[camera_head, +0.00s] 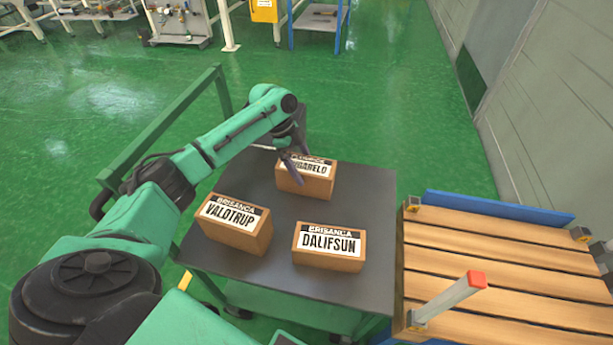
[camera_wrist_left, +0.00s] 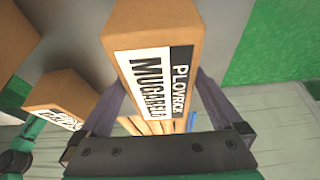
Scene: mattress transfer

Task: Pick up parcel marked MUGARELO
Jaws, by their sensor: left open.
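The MUGARELO parcel (camera_head: 307,187) is a brown box with a black and white label, at the back of the dark grey table top (camera_head: 375,195). My left gripper (camera_head: 299,168) is open at this parcel and covers part of its label in the head view. In the left wrist view the parcel (camera_wrist_left: 155,50) stands between the two spread fingers of my left gripper (camera_wrist_left: 160,92), and its label reads PLOVRICK MUGARELO. Whether a finger touches it I cannot tell. My right gripper is out of view.
The VALDTRUP parcel (camera_head: 233,234) and the DALIFSUN parcel (camera_head: 328,261) stand nearer on the same table. A wooden pallet (camera_head: 500,262) with a red-tipped post (camera_head: 450,298) lies to the right. A green rail (camera_head: 165,125) runs along the left.

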